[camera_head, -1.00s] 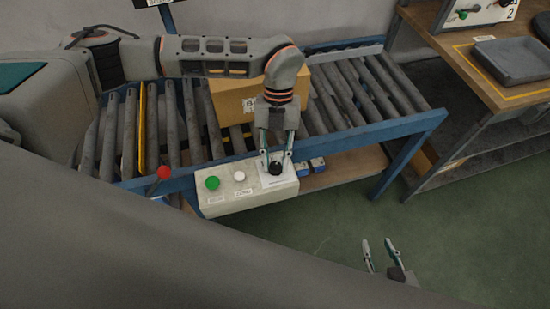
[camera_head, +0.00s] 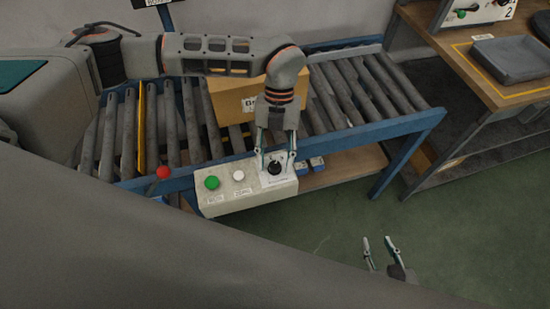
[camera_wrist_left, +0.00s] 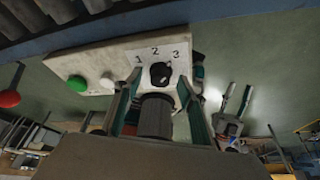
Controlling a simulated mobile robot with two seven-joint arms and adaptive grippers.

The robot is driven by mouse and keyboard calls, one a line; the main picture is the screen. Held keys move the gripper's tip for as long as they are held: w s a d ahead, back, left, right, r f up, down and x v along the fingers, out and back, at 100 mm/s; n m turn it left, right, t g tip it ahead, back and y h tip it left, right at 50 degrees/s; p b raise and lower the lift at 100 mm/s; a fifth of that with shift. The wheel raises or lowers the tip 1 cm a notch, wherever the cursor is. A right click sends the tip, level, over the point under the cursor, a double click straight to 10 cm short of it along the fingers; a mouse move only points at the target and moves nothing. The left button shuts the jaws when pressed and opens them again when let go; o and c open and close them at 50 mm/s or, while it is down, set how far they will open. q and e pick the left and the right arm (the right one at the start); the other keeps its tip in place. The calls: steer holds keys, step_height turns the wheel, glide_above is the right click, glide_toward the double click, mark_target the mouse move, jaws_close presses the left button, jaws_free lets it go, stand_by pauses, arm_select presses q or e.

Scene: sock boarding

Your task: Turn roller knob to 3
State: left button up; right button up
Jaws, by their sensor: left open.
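The black roller knob (camera_head: 274,168) sits at the right end of a pale control box (camera_head: 222,203). In the left wrist view, the knob (camera_wrist_left: 160,74) has the printed numbers 1, 2 and 3 in an arc above it. I cannot tell for sure which number it points to. My left gripper (camera_head: 275,158) is open, with its fingers apart on either side of the knob. In the left wrist view, gaps show between the fingers and the knob. My right gripper (camera_head: 377,241) hangs low over the floor, fingers apart and empty.
A green button (camera_head: 212,183) and a white button (camera_head: 239,175) are left of the knob. A red knob (camera_head: 163,172) stands further left. A cardboard box (camera_head: 234,100) rests on the roller conveyor (camera_head: 372,88) behind. A grey tray (camera_head: 511,60) lies on the bench at right.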

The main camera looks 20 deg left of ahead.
arm_select(q)
steer(key=shift+w+r, duration=0.1)
steer(key=v, duration=1.1)
steer(key=shift+r, duration=0.4)
steer(key=shift+a, duration=0.1)
